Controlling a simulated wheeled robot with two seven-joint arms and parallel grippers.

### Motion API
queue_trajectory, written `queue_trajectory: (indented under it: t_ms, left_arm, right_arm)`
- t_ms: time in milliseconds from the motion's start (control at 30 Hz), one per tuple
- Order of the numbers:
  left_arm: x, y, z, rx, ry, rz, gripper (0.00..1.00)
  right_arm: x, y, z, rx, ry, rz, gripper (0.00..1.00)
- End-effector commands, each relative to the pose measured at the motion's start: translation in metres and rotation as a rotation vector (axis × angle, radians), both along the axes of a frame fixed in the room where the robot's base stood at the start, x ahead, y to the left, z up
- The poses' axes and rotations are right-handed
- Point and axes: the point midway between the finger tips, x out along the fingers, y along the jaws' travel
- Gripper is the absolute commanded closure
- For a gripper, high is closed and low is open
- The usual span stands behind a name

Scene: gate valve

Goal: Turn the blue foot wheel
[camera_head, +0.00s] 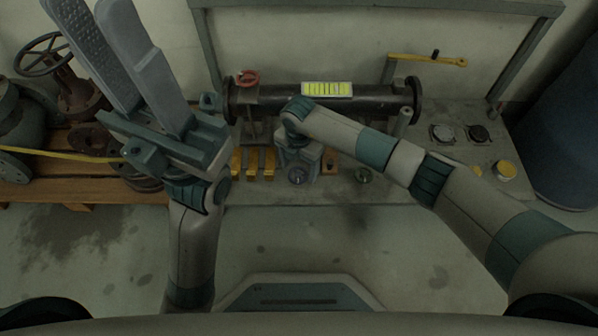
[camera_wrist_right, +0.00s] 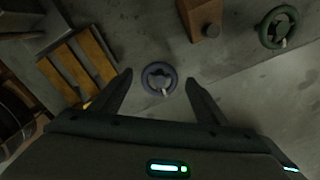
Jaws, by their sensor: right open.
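The blue foot wheel (camera_wrist_right: 159,78) shows in the right wrist view as a small dark blue ring with a pale handle, above the grey floor plate. My right gripper (camera_head: 299,167) points down over this spot in the head view and largely hides the wheel there. In the right wrist view its two fingers are spread, one on each side of the wheel, with a gap to it on both sides. I see no contact; the height between them is hard to tell. My left gripper (camera_head: 92,12) is raised at the upper left, its fingers apart and empty.
A green wheel (camera_wrist_right: 278,27) and a brown block (camera_wrist_right: 200,18) lie right of the blue wheel. Yellow bars (camera_wrist_right: 80,64) lie to its left. A dark pipe (camera_head: 375,100) runs behind. Rusty valves (camera_head: 70,85) stand left, a blue drum (camera_head: 565,140) right.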

Motion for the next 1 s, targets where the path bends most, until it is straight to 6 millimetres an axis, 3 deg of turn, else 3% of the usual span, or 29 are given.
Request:
queue_trajectory:
  t_ms: [133, 467, 500, 667, 1000]
  left_arm:
    - [0.0004, -0.0031, 0.0007, -0.002, -0.01, -0.008, 0.69]
    - [0.0006, -0.0037, 0.0018, -0.002, -0.011, -0.01, 0.69]
    - [0.0006, -0.0037, 0.0017, -0.002, -0.011, -0.01, 0.69]
    - [0.0007, -0.0038, 0.0016, -0.002, -0.011, -0.01, 0.69]
    - [0.001, -0.0036, 0.0023, -0.002, -0.01, -0.009, 0.69]
  right_arm:
    - [0.0002, 0.0002, -0.0105, 0.001, -0.001, 0.001, 0.32]
    - [0.0002, 0.0, -0.0119, 0.001, -0.001, 0.0, 0.32]
    - [0.0003, 0.0001, -0.0119, 0.001, -0.001, 0.0, 0.35]
    - [0.0002, 0.0, -0.0118, 0.001, -0.001, 0.0, 0.73]
    - [0.0004, -0.0001, -0.0112, 0.0, 0.0, 0.019, 0.73]
